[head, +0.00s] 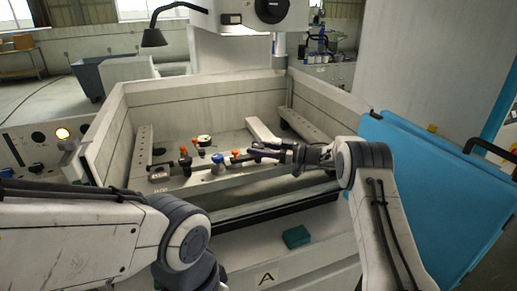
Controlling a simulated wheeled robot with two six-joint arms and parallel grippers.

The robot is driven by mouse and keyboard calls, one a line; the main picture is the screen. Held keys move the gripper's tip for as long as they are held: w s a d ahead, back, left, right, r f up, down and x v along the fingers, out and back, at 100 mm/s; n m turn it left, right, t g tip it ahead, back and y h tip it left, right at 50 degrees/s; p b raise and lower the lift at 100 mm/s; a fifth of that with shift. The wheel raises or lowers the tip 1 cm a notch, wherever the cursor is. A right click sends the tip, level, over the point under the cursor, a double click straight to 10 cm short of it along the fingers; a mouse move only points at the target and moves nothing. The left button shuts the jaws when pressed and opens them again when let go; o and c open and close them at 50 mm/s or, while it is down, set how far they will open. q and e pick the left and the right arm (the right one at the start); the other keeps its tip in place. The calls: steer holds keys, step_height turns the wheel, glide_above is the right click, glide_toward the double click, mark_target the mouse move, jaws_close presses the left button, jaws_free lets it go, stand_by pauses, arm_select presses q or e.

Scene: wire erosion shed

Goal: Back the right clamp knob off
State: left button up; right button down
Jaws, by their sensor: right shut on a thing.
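The work tank (120,125) of the machine stands open in front of me, with a clamping bench inside. My right gripper (262,150) reaches into the tank from the right and is shut at the right end of the clamping row. The right clamp knob is mostly hidden between its dark fingers. An orange part (236,153) shows just left of the fingertips. Orange clamp parts (184,152) stand at the left end of the row. A blue round part (217,158) sits between them. My left arm crosses the lower left; its gripper is out of view.
A round dial-like part (204,140) lies behind the clamps. Slotted rails (300,125) flank the bench. The machine head (245,15) hangs above. A teal block (297,237) lies on the front ledge. A blue door panel (430,185) stands at right, a control panel (38,145) at left.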

steer(key=shift+r, duration=0.1)
stand_by(0.3)
steer(key=shift+c, duration=1.4)
jaws_free()
steer(key=b+v, duration=0.1)
steer(key=v, duration=0.5)
steer(key=shift+d, duration=0.3)
steer(key=shift+s+d, duration=0.2)
steer(key=shift+d, duration=0.25)
